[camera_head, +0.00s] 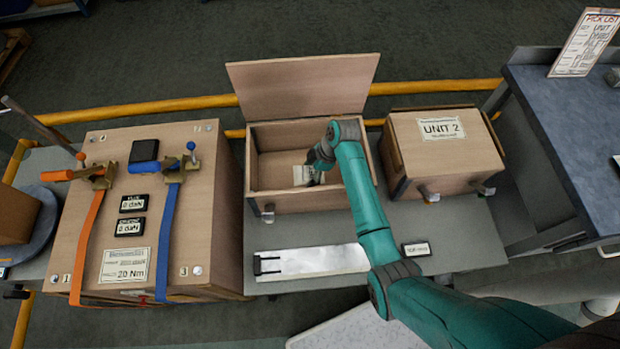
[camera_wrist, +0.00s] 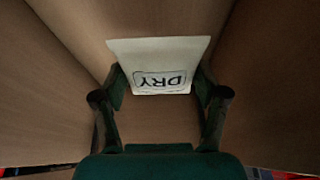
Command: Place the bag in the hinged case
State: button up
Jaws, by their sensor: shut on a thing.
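The hinged case (camera_head: 258,137) is a light wooden box in the middle of the bench, with its lid (camera_head: 303,86) standing open at the back. My gripper (camera_head: 311,168) reaches down inside the case. It is shut on a small white bag (camera_head: 302,177), near the front part of the case interior. In the wrist view the bag (camera_wrist: 157,55) sits between both fingers (camera_wrist: 160,98) and bears the word DRY, upside down. Brown case walls surround it there. I cannot tell whether the bag touches the case floor.
A closed wooden case marked UNIT 2 (camera_head: 445,142) stands close on the right. A large wooden crate (camera_head: 125,215) with orange and blue straps stands on the left. A pale metal strip (camera_head: 312,261) and a small black label (camera_head: 416,249) lie in front.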

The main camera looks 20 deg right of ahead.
jog(key=shift+f, duration=3.05)
jog(key=shift+f, duration=0.1)
jog(key=o, duration=1.2)
jog(key=shift+v, duration=3.85)
jog(key=shift+a, duration=0.1)
